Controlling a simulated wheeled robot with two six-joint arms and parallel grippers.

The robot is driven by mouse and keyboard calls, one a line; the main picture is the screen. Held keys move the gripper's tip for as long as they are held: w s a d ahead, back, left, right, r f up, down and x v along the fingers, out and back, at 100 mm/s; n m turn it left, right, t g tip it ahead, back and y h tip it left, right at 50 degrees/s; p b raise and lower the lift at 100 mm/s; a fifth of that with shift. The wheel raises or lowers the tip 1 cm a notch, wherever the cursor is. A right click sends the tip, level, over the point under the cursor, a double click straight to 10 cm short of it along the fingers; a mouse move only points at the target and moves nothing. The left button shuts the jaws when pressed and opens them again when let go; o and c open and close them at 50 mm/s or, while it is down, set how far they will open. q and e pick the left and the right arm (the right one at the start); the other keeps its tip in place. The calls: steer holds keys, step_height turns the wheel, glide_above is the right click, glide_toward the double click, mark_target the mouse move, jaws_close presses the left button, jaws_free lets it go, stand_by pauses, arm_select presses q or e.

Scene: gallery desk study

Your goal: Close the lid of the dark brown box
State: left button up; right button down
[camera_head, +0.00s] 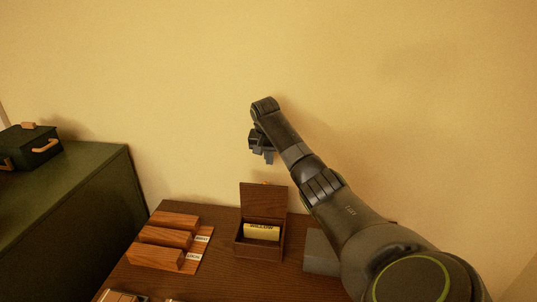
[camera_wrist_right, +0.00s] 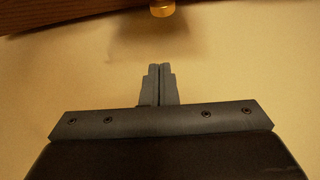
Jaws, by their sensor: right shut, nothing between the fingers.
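The dark brown box (camera_head: 259,252) stands on the wooden desk, below my right gripper in the head view. Its lid (camera_head: 264,201) stands open, upright at the back of the box. A yellow card marked with dark letters (camera_head: 262,231) is inside the box. My right gripper (camera_head: 269,157) is above and behind the lid, near the wall, and apart from it. Its fingers are shut with nothing between them, as the right wrist view (camera_wrist_right: 160,70) shows. That view also has a brown wooden edge at the top with a round brass knob (camera_wrist_right: 162,8). My left gripper is not in view.
A wooden rack (camera_head: 157,257) with several bars and white labels is left of the box. A grey block (camera_head: 320,252) is on the right, partly behind my right arm. A green cabinet (camera_head: 90,195) with a dark case (camera_head: 30,149) stands at the far left.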

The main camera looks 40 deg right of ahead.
mark_target(264, 198)
steer(key=x, duration=0.6)
steer(key=shift+w+d+f+p, duration=0.1)
steer(key=shift+p, duration=0.2)
steer(key=shift+f, duration=0.15)
steer(key=shift+s+a+p, duration=0.6)
steer(key=shift+a+p, duration=0.15)
steer(key=shift+a, duration=0.05)
steer(key=shift+s+a+p, duration=0.6)
steer(key=shift+a+p, duration=0.1)
steer(key=shift+a, duration=0.1)
